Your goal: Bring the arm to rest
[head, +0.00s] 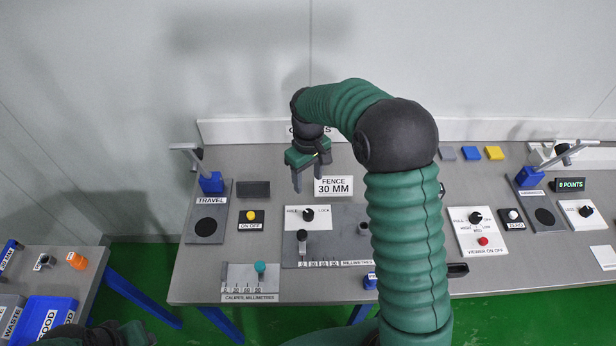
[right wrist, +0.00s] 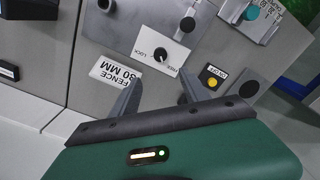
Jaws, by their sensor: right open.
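My right arm (head: 405,235) rises from the bottom of the head view, bends at a black elbow and reaches left over the bench. My right gripper (head: 310,178) hangs above the bench with its fingers pointing down, open and empty. In the right wrist view the two fingers (right wrist: 158,92) stand apart with nothing between them. Green and black parts, probably of my left arm, show at the bottom left edge; no left fingers are visible.
The grey bench (head: 270,190) carries a TRAVEL plate (head: 208,225), an on/off button panel (head: 251,219), a caliper plate (head: 250,282) and a viewer panel (head: 480,232). A side table with a blue bin (head: 45,318) stands at left. Open air surrounds the gripper.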

